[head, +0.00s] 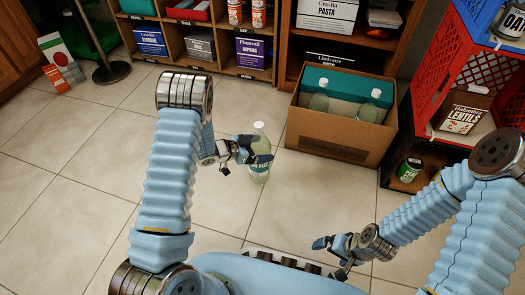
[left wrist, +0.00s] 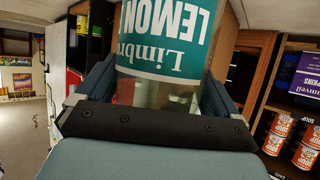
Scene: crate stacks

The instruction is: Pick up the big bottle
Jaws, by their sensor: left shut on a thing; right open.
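The big bottle (head: 259,169) is pale green and clear, with a white cap and a teal and white label. It stands upright, or nearly so, in the middle of the head view; I cannot tell whether its base touches the floor. My left gripper (head: 256,158) is shut on it around the label. In the left wrist view the bottle (left wrist: 175,40) fills the space between the fingers, its label reading "Limbr... LEMON" upside down. My right gripper (head: 331,256) is open and empty, low over the floor at the lower right.
A cardboard box (head: 338,141) with a teal inside holds two similar bottles (head: 320,99), right of my left gripper. Wooden shelves (head: 215,62) with boxes and cans stand behind. Red crates (head: 440,62) stand at the right.

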